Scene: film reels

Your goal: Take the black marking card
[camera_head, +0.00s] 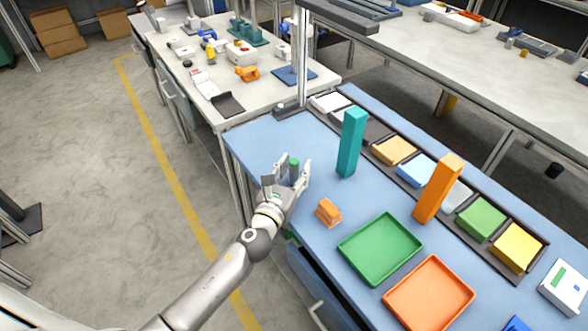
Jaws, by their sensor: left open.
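A long dark rack (497,262) at the back of the blue bench holds a row of coloured card stacks. A dark slot (368,128) lies between the white and orange stacks; it may hold the black marking card, but I cannot tell card from rack there. My left gripper (290,170) is open over the bench's left part, well to the left of the rack. A small dark cylinder with a green top (294,164) shows between its fingers; I cannot tell whether they touch it. My right gripper is not in view.
A teal block (351,142) and an orange block (438,188) stand upright before the rack. A small orange item (328,211), a green tray (346,249) and an orange tray (391,297) lie nearer the front edge. The blue surface is clear between gripper and teal block.

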